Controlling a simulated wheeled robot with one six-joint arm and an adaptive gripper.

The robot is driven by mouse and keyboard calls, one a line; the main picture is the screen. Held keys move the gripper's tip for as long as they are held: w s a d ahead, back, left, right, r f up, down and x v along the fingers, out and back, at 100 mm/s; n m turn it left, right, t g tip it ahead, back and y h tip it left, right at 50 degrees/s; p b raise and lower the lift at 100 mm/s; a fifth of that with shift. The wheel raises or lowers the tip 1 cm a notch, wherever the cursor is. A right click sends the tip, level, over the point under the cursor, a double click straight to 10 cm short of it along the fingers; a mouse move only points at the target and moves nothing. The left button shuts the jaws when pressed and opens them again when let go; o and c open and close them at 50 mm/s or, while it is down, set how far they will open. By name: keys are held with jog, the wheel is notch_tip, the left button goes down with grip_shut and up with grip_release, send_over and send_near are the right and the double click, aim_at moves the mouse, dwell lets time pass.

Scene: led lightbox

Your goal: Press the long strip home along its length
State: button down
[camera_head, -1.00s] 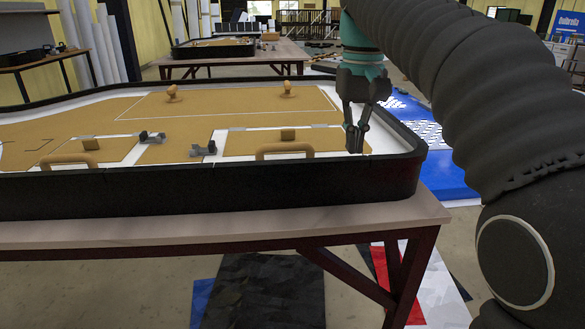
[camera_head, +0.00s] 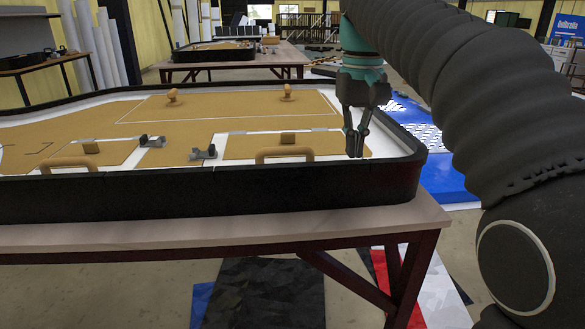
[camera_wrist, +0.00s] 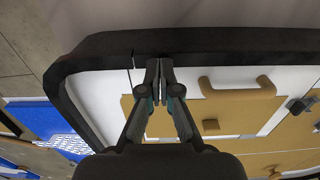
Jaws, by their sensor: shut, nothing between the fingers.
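My gripper (camera_head: 356,153) is shut and empty. It points down at the right end of the lightbox, inside the black rim (camera_head: 200,192). In the wrist view its fingertips (camera_wrist: 160,66) are together over the white margin, between the black rim and a tan panel. I cannot tell whether they touch the surface. I cannot make out a separate long strip. The white margin (camera_wrist: 100,95) runs along the inside of the black rim, and a thin dark line (camera_wrist: 131,58) crosses it just left of the fingertips.
Tan panels carry an arched handle (camera_head: 284,153) left of my gripper and another farther left (camera_head: 70,163). Small grey clamps (camera_head: 203,152) (camera_head: 152,141) and two knobs (camera_head: 172,96) (camera_head: 287,92) stand up from the box. The wooden table edge (camera_head: 200,237) runs along the front.

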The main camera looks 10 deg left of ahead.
jog(key=shift+f, duration=0.15)
dwell(0.5)
jog(key=shift+f+b, duration=0.45)
jog(key=shift+f, duration=0.1)
dwell(0.5)
notch_tip(320, 180, up, 2)
jog(key=shift+r+p, duration=0.1)
jog(key=shift+p, duration=1.05)
jog(key=shift+r, duration=0.45)
jog(key=shift+r, duration=0.1)
jog(key=shift+r, duration=1.9)
